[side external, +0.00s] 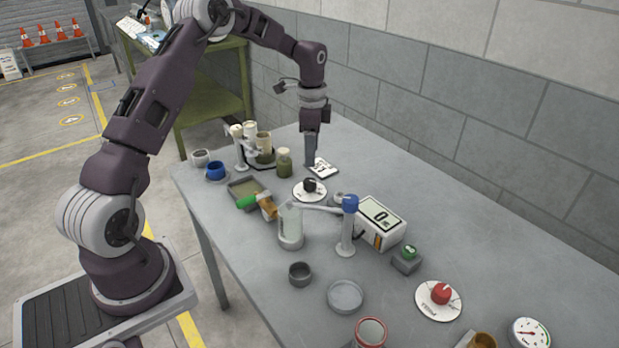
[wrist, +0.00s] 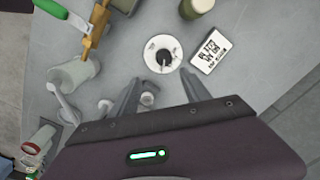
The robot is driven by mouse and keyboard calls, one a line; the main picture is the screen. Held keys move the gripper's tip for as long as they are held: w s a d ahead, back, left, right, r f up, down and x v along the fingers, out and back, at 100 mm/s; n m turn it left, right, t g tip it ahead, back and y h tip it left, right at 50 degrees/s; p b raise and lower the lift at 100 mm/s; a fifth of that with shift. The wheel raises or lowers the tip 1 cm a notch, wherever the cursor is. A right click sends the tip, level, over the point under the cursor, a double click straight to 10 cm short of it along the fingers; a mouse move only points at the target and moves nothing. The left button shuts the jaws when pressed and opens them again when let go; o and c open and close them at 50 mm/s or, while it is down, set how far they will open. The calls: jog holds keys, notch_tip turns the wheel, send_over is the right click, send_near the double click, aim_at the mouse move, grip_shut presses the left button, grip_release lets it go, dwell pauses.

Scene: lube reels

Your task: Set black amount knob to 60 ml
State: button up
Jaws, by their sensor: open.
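The black amount knob (side external: 310,185) sits on a round white dial plate (side external: 299,194) near the far part of the grey table. In the wrist view the knob (wrist: 163,58) is near the middle top, with dial marks too small to read. My gripper (side external: 311,160) points down above the table, just behind the knob in the side view. In the wrist view my gripper (wrist: 161,80) is open and empty, its two fingers spread below the dial in the picture, apart from the knob.
A card with black print (side external: 322,168) lies beside the dial. An olive jar (side external: 284,163), a tray with a green-handled brush (side external: 248,202), a clear beaker (side external: 290,225), a blue-topped stand (side external: 349,225) and a display box reading 0 (side external: 380,222) stand around. A red knob (side external: 440,293) is nearer the camera.

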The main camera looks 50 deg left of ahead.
aim_at(310, 180)
jog(key=f, duration=0.3)
jog(key=a+f, duration=0.1)
jog(key=f, duration=0.6)
jog(key=shift+w+a+f, duration=0.2)
jog(key=shift+a, duration=0.1)
grip_shut()
